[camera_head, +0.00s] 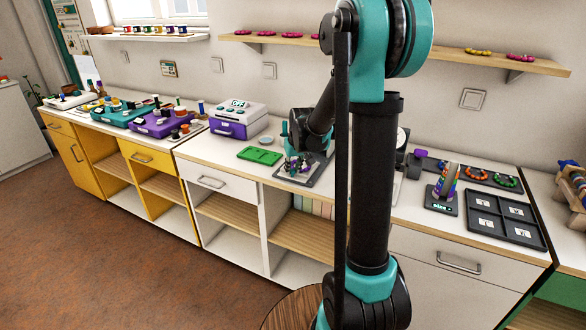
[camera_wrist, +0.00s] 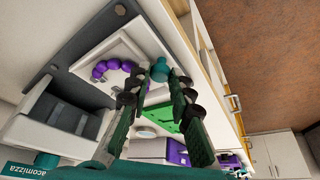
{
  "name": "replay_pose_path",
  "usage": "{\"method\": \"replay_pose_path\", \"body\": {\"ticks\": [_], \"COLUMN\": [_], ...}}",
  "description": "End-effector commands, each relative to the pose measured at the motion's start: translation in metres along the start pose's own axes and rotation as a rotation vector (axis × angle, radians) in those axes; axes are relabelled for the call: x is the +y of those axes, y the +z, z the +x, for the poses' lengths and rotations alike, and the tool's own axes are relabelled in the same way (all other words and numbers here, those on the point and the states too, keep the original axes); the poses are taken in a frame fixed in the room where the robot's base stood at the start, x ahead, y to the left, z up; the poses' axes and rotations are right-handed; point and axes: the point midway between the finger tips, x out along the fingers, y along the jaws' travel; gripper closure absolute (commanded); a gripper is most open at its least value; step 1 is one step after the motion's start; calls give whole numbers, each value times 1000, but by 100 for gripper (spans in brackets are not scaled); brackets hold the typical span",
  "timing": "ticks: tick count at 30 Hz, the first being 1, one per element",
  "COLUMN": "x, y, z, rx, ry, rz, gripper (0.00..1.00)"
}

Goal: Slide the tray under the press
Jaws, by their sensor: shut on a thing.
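A white tray (camera_wrist: 112,52) with a curved row of purple beads (camera_wrist: 110,70) lies on a dark grey base plate (camera_wrist: 70,45) in the wrist view. A teal knob (camera_wrist: 159,68) stands at the tray's near edge. My gripper (camera_wrist: 160,80) is shut on this knob, one finger on each side. The grey press body (camera_wrist: 65,115) stands beside the tray on the left of the wrist view. In the head view my gripper (camera_head: 298,158) is low over the dark plate (camera_head: 312,178), and my arm hides most of the press.
A green board (camera_head: 260,155) and a purple-and-white machine (camera_head: 237,118) are left of the plate. Right of my arm are a scale (camera_head: 441,207), a dark compartment tray (camera_head: 505,218) and bead rings (camera_head: 475,172). The counter's front edge is close to the plate.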

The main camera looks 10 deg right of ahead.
Motion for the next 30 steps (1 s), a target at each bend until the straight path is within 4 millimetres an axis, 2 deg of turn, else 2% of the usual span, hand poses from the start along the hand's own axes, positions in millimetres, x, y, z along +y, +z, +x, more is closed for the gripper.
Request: {"method": "replay_pose_path", "body": {"ticks": [5,8,15,21,30], "x": [1,9,53,77,82], "y": [-1,-8,-49,-72,-77], "z": [0,3,20,29,31], "rx": [0,0,1,1,4], "ry": [0,1,1,1,2], "rz": [0,2,5,1,0], "gripper": [100,100,100,100,100]}}
